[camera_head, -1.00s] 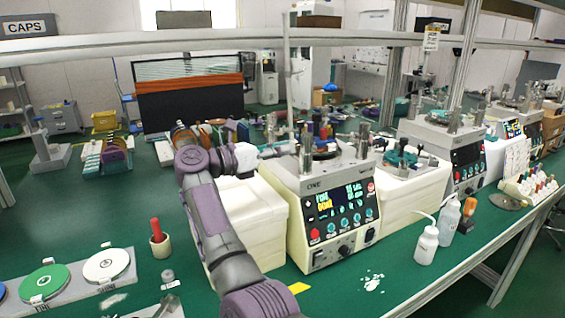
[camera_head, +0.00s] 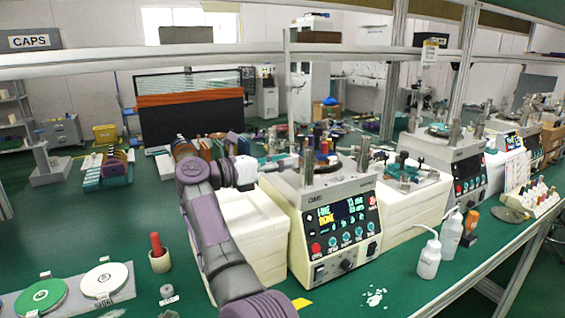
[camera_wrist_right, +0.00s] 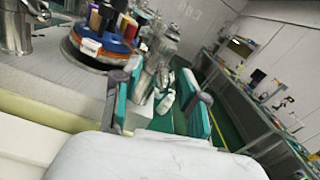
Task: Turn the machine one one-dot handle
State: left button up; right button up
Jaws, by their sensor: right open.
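Machine one (camera_head: 285,195) is a cream box with a dark front panel (camera_head: 345,222) of lit text, a red button and teal knobs. Its top carries a round plate with coloured pieces and metal posts. My right gripper (camera_head: 286,164) reaches in from the left at the level of the machine's top. In the right wrist view its two teal-padded fingers (camera_wrist_right: 160,106) stand apart, with a metal post (camera_wrist_right: 146,98) visible beyond and between them. The coloured pieces on a blue ring (camera_wrist_right: 102,45) are left of the fingers. I cannot make out a one-dot handle. My left gripper is not in view.
White blocks (camera_head: 258,228) stand left of the machine, beneath my right arm. A second machine (camera_head: 455,165) stands to the right. White bottles (camera_head: 428,258) and a red-handled tool in a cup (camera_head: 159,262) are on the green bench. Overhead rails (camera_head: 200,57) cross the view.

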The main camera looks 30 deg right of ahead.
jog(key=a, duration=0.7)
jog(key=shift+w+a, duration=0.2)
jog(key=shift+a, duration=0.05)
